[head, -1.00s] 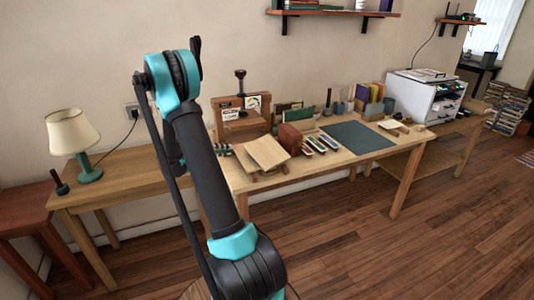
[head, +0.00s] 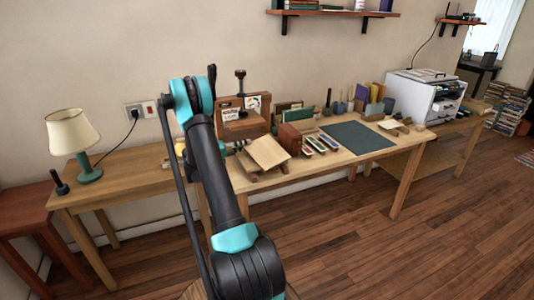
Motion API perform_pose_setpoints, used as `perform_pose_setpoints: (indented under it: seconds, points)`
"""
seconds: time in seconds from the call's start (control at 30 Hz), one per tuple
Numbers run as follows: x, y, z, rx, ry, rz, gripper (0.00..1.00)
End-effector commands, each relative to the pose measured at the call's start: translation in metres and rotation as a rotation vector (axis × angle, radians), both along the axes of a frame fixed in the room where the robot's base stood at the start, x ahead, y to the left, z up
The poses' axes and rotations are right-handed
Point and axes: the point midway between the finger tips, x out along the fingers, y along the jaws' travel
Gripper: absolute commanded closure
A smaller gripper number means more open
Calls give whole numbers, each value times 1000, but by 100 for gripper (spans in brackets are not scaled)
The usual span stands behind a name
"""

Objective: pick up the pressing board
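I cannot tell for certain which thing is the pressing board. A pale tan board (head: 268,152) lies tilted on a low wooden stand near the left end of the worktable. Several thin boards (head: 289,112) stand upright behind it, beside a wooden press (head: 241,112). My arm rises in front of the table's left end and hides part of it. My gripper is mostly hidden behind my arm, so its fingers and anything in them cannot be made out.
The worktable (head: 345,160) also bears a brown block (head: 290,139), a dark green mat (head: 357,141) and several small tools. A lamp (head: 73,144) stands on the left side table (head: 120,184). A white printer (head: 424,97) stands at right. The floor in front is clear.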

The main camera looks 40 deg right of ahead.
Motion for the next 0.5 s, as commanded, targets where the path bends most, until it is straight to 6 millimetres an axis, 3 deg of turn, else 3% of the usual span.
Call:
perform_pose_setpoints:
  seconds: [0.1,0.5]
  points:
    - [-3,-17,0,0,0,-1,86]
    - [-15,-43,-2,1,0,-3,86]
